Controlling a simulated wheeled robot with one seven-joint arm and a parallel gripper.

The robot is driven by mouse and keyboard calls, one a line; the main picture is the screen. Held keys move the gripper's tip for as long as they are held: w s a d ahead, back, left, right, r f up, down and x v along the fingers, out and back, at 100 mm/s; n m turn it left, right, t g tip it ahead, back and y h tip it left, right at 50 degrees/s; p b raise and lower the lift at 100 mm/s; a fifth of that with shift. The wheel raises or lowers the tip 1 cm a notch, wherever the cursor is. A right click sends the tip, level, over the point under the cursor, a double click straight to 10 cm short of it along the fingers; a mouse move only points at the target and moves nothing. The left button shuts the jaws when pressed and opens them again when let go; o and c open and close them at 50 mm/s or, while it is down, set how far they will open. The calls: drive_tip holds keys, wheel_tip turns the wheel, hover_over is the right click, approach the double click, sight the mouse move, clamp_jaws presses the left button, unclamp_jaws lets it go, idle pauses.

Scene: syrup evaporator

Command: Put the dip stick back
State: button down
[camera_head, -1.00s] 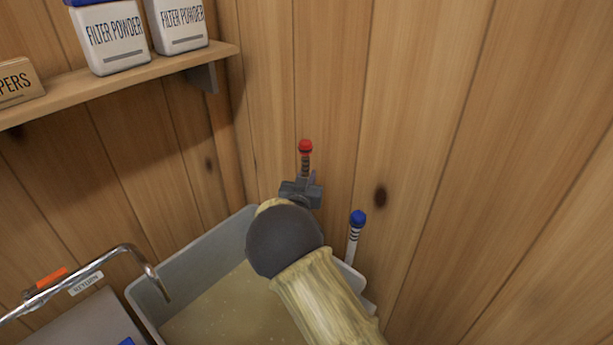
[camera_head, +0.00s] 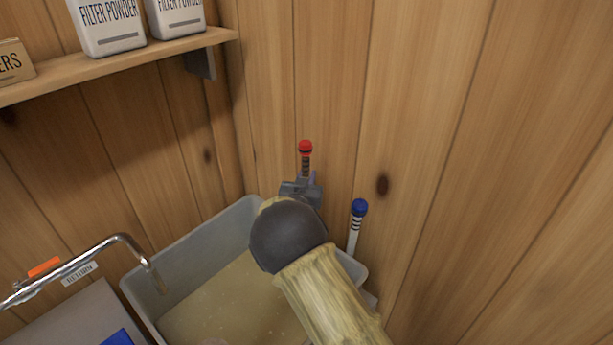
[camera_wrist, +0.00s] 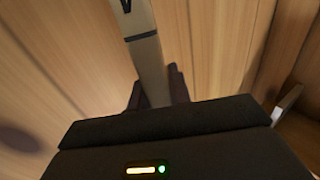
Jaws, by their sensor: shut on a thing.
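The dip stick (camera_head: 305,160) stands about upright in the head view, with a red knob and dark bands on its upper part. My gripper (camera_head: 302,188) is shut on it just below the bands, and my arm hides its lower part. In the wrist view a pale flat stick (camera_wrist: 147,62) with a dark line across it runs between my gripper's fingers (camera_wrist: 158,90). A second stick with a blue knob (camera_head: 357,225) stands at the right end of the grey tank (camera_head: 205,233). I cannot see whether the red-knobbed stick touches the tank.
The tank holds cloudy tan liquid. A metal pipe (camera_head: 92,262) with a RETURN label reaches over its left side. A shelf (camera_head: 120,66) with filter powder tubs (camera_head: 108,25) is at upper left. Plank walls close in behind and to the right.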

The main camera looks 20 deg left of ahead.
drive_tip(key=shift+f+b, duration=1.7)
drive_tip(key=shift+f, duration=0.8)
